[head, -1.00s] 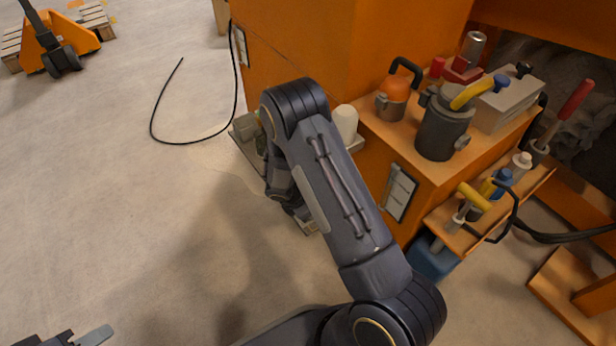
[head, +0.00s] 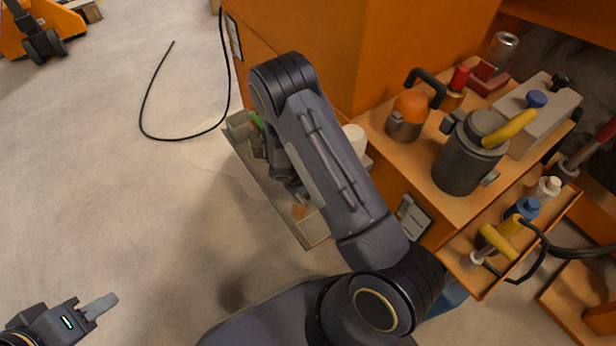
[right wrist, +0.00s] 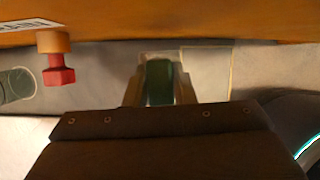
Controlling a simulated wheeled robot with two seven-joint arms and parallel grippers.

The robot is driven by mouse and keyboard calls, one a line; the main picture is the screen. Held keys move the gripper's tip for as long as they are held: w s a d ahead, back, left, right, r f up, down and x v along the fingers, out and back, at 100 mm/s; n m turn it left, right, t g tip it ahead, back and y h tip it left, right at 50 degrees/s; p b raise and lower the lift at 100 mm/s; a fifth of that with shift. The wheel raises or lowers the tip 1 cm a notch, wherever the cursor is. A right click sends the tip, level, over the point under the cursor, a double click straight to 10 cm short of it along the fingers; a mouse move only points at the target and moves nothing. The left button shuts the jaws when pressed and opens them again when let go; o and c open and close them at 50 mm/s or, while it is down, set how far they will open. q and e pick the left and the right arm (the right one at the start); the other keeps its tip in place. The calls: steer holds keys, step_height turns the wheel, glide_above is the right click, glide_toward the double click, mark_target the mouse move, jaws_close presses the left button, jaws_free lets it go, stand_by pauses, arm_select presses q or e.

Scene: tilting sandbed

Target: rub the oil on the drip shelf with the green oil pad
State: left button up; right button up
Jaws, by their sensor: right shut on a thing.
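The drip shelf (head: 281,207) is a narrow grey ledge along the foot of the orange cabinet in the head view. In the right wrist view, my right gripper (right wrist: 160,85) is shut on the green oil pad (right wrist: 158,83), over the grey shelf (right wrist: 103,75). Contact with the shelf cannot be made out. My left gripper (head: 92,309) is low at the left, away from the shelf; its jaw opening is unclear.
A grey-green cylinder (head: 238,126) stands at the shelf's far end, and a white one (head: 356,138) beside my arm. A red and orange knob (right wrist: 57,60) shows in the wrist view. Cans and tools crowd the orange cart (head: 400,165).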

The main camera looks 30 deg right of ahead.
steer(key=shift+f+b, duration=0.35)
steer(key=shift+f, duration=0.15)
steer(key=shift+f+b, duration=1.85)
steer(key=shift+f, duration=0.6)
steer(key=shift+f+b, duration=0.9)
steer(key=shift+f, duration=0.1)
steer(key=shift+a, duration=0.15)
